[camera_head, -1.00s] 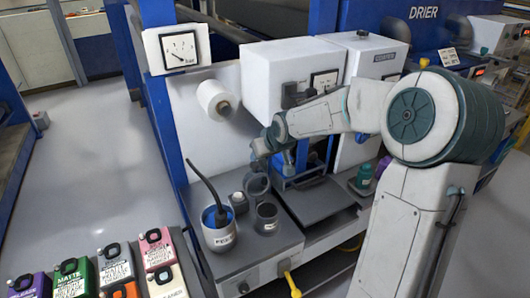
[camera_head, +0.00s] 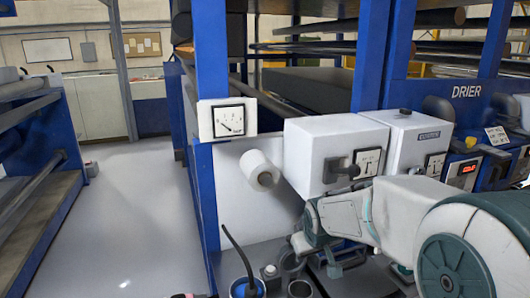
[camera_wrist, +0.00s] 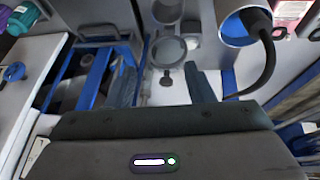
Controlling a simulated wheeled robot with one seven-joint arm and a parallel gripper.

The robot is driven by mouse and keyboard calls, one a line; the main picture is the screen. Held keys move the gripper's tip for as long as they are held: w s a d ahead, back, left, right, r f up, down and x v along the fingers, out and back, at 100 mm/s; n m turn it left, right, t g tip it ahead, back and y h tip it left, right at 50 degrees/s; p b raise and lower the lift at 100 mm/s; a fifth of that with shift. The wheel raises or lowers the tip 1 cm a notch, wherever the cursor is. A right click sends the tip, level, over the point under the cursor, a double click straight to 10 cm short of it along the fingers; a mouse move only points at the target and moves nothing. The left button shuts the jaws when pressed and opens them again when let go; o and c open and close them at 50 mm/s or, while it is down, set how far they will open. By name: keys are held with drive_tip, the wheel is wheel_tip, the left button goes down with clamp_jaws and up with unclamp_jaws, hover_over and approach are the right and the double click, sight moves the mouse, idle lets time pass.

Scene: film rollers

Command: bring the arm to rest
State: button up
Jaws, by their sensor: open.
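My arm, white and dark green, reaches in from the lower right of the head view, its elbow bent and its forearm pointing left in front of the white machine boxes. My gripper (camera_wrist: 163,86) shows in the wrist view with its two dark fingers apart and nothing between them. Beyond the fingers are a grey cup (camera_wrist: 168,54) and a small dark knob (camera_wrist: 167,79) on the bench. In the head view, the gripper's fingers are hard to make out behind the wrist.
A pot (camera_head: 247,288) with blue inside and a long black handle stands at the bench's left, beside grey cups (camera_head: 300,289). The floor (camera_head: 140,215) at left is clear.

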drive_tip(key=s+d+r+m+g+b, duration=0.1)
drive_tip(key=s+d+m+b, duration=0.1)
drive_tip(key=s, duration=2)
drive_tip(key=shift+s+r+m+g, duration=0.2)
drive_tip(key=shift+r+m+g, duration=0.1)
drive_tip(key=shift+m, duration=0.3)
